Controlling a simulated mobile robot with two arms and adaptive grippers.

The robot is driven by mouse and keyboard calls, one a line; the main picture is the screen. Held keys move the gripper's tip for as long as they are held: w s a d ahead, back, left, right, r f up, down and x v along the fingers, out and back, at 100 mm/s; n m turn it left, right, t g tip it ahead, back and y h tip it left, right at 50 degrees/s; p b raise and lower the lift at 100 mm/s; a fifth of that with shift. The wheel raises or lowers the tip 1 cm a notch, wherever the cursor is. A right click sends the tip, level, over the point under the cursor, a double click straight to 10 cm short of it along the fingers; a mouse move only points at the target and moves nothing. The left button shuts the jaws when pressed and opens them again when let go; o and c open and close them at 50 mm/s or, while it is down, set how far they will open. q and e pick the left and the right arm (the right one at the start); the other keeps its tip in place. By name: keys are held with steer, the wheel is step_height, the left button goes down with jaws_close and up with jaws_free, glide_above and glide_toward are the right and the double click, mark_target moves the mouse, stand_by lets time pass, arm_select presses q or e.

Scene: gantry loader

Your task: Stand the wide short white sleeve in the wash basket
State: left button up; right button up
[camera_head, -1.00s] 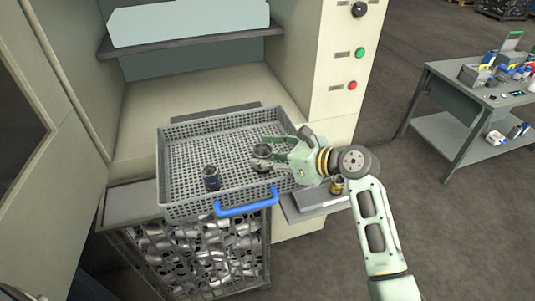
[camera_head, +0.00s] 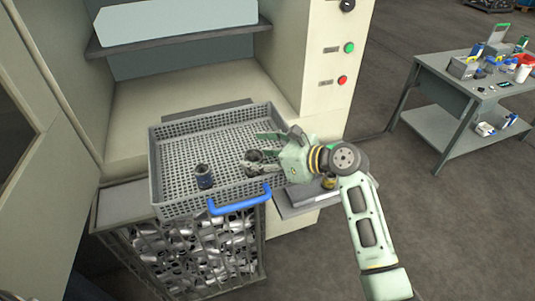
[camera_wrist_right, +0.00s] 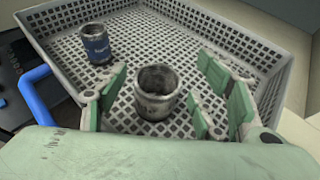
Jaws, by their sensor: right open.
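The wide short sleeve (camera_head: 252,156) is a grimy grey-white ring with an open top. It stands upright on the mesh floor of the grey wash basket (camera_head: 178,208). In the right wrist view the sleeve (camera_wrist_right: 156,92) sits between the spread green fingers of my right gripper (camera_wrist_right: 162,100), with gaps visible at its sides. My right gripper (camera_head: 262,152) is open around it in the head view, low inside the basket's right part. My left gripper is not in view.
A dark sleeve with a blue band (camera_head: 204,177) stands in the basket's left front. The basket has a blue handle (camera_head: 240,201) at the front. A yellow-banded part (camera_head: 329,182) is on a side ledge right of the basket. A cluttered table (camera_head: 440,75) is far right.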

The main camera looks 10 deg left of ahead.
steer(key=shift+r+b, duration=0.3)
steer(key=shift+r, duration=0.1)
steer(key=b+v, duration=0.1)
steer(key=v, duration=1.1)
steer(key=shift+r, duration=0.2)
steer(key=shift+w, duration=0.1)
